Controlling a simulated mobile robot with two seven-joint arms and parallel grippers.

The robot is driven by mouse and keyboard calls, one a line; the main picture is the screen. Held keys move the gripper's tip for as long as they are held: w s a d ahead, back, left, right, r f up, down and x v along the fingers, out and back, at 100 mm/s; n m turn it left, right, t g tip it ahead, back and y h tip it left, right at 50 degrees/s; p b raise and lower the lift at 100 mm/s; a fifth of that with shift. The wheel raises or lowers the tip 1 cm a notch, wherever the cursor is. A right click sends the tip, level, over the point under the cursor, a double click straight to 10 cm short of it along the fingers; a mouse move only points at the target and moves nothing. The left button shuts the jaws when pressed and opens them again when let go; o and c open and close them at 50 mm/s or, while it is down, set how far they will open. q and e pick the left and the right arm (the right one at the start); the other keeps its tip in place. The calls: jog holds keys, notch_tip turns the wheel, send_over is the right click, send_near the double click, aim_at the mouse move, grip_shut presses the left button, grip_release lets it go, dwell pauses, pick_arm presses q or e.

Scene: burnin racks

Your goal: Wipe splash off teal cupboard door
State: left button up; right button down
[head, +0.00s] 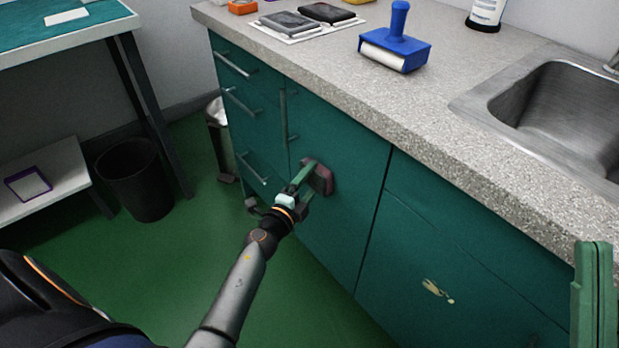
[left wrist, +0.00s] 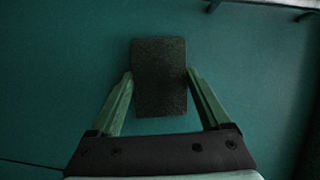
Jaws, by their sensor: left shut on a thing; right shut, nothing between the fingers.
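A small yellowish splash (head: 437,291) marks the lower right part of the teal cupboard front (head: 420,240). My left gripper (head: 309,180) is shut on a dull pinkish sponge (head: 323,178), in front of the teal door (head: 335,225) left of the splash. The sponge looks close to the door; I cannot tell whether it touches. In the left wrist view the sponge (left wrist: 159,76) is a dark block between the fingers, with plain teal behind it. My right gripper (head: 594,300) is shut and empty at the right edge.
The speckled countertop (head: 440,120) overhangs the cupboards and carries a blue-handled roller (head: 396,45), dark pads (head: 293,23) and a sink (head: 560,110). A black bin (head: 136,180) stands on the left. Bar handles (head: 285,115) stick out near my left gripper.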

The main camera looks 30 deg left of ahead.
pick_arm(q)
jog(key=shift+w+a+r, duration=0.3)
jog(key=shift+a+r, duration=0.05)
jog(key=shift+a, duration=0.25)
jog(key=shift+w+a+r, duration=0.3)
jog(key=shift+a+r, duration=0.05)
jog(key=shift+a, duration=0.25)
jog(key=shift+c, duration=0.2)
jog(key=shift+w+a+f, duration=0.1)
jog(key=shift+w+a, duration=0.15)
jog(key=shift+a, duration=0.4)
jog(key=shift+w+a, duration=0.25)
jog(key=shift+a, duration=0.4)
jog(key=shift+s, duration=0.15)
jog(key=shift+s+a+f, duration=0.1)
jog(key=shift+s, duration=0.15)
jog(key=shift+s+a+p, duration=0.1)
jog(key=shift+s+a, duration=0.2)
jog(key=shift+s, duration=0.55)
jog(key=shift+s+a+p, duration=0.1)
jog(key=shift+s+a, duration=0.2)
jog(key=shift+s, duration=0.5)
jog(key=shift+s+a+p, duration=0.1)
jog(key=shift+s+a, duration=0.2)
jog(key=shift+s, duration=0.55)
jog(key=s, duration=0.1)
jog(key=s+a, duration=0.1)
jog(key=shift+s+a, duration=0.1)
jog(key=shift+s, duration=0.25)
